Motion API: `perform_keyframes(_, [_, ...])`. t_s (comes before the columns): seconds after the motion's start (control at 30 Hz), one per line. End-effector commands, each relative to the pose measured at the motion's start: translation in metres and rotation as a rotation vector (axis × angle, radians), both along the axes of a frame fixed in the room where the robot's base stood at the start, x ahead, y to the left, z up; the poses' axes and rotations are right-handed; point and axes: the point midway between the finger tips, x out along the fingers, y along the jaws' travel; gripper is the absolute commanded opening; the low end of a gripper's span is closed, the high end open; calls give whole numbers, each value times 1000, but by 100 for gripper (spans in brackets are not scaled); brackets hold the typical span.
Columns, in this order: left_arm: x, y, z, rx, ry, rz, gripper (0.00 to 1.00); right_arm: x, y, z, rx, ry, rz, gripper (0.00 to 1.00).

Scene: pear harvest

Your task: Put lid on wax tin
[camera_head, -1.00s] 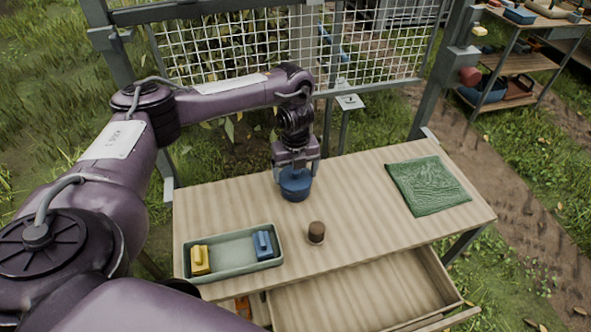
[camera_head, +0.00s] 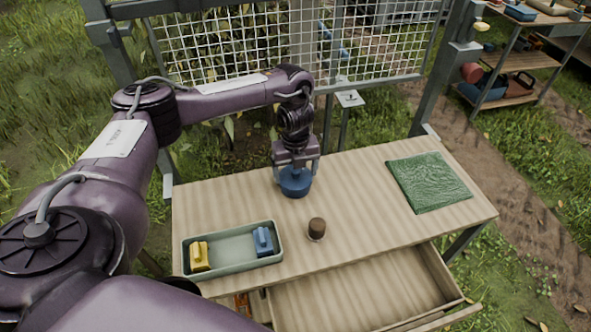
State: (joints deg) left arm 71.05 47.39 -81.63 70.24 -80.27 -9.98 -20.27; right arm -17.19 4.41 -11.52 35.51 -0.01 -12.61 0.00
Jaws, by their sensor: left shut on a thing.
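My left gripper (camera_head: 295,172) points down near the back of the wooden table and is shut on a round blue thing (camera_head: 295,186), which looks like the wax tin or its lid. Its fingers sit on either side of the blue thing's top. I cannot tell whether a separate lid and tin are stacked there, or whether it touches the table. My right gripper is not in view.
On the table (camera_head: 370,240) stand a small brown cylinder (camera_head: 317,227), a grey-green tray (camera_head: 232,262) with a yellow block (camera_head: 200,257) and a blue block (camera_head: 262,241), and a green cloth (camera_head: 428,183). A drawer (camera_head: 365,295) is open at the front. A mesh fence (camera_head: 240,45) stands behind.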

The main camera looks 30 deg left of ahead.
Motion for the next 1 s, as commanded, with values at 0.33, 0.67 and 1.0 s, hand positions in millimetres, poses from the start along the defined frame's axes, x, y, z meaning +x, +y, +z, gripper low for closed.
perform_keyframes(0.33, [0,0,0,0,0,0,63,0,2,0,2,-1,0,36])
perform_keyframes(0.67, [0,0,1,0,0,1,63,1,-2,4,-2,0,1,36])
perform_keyframes(1.0, [0,0,0,1,-1,0,63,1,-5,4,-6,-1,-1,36])
